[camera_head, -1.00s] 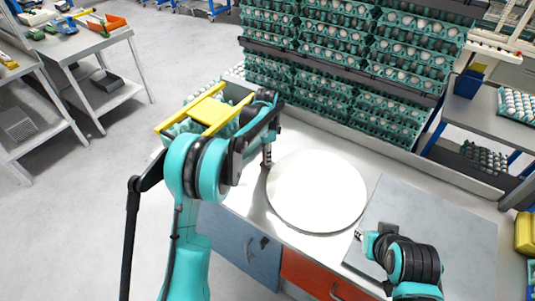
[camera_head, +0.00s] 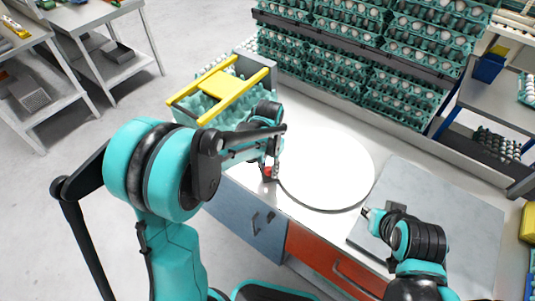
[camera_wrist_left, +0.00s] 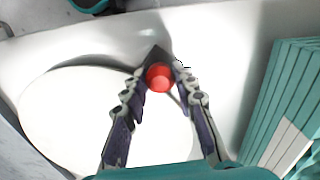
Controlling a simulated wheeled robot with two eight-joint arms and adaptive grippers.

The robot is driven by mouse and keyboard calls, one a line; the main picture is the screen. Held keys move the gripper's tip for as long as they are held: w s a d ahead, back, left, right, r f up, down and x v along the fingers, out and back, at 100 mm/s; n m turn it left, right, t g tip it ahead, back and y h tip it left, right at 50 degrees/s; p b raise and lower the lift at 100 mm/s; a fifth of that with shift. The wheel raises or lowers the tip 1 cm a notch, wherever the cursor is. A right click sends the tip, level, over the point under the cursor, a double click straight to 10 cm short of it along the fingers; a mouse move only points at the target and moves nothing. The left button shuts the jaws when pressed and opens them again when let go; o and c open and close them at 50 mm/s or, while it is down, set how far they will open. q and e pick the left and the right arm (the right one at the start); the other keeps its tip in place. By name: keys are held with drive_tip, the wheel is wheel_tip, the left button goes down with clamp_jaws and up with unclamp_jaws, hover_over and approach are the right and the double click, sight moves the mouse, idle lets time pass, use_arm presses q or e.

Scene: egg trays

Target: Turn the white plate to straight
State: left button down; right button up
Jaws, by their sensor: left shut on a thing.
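The white plate (camera_head: 328,168) is a flat round disc on the white worktop in the middle of the head view. It also shows at the left of the left wrist view (camera_wrist_left: 80,120). My left gripper (camera_head: 269,168) is low at the plate's left edge. In the left wrist view its fingers (camera_wrist_left: 162,72) close around a red round knob (camera_wrist_left: 159,78) with a dark base beside the plate. A bit of red also shows at the fingertips in the head view. My right gripper (camera_head: 367,213) is over the grey panel right of the plate; its jaws are too small to judge.
A teal tray with a yellow frame (camera_head: 232,98) stands left of the plate, close to my left arm. Stacked egg trays (camera_head: 370,72) line the back. A grey square panel (camera_head: 450,215) lies at the right. Blue and orange cabinet fronts (camera_head: 325,258) drop below the front edge.

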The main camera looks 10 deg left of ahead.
use_arm(q)
drive_tip(key=s+d+n, duration=0.3)
drive_tip(key=s+d, duration=0.1)
drive_tip(key=s+d+n, duration=0.4)
drive_tip(key=s+d, duration=0.1)
drive_tip(key=shift+s+d+n, duration=0.3)
drive_tip(key=shift+d+n, duration=0.3)
drive_tip(key=shift+d, duration=0.25)
drive_tip(key=c, duration=1.2)
unclamp_jaws()
drive_tip(key=shift+d, duration=0.1)
wheel_tip(320, 180, up, 12)
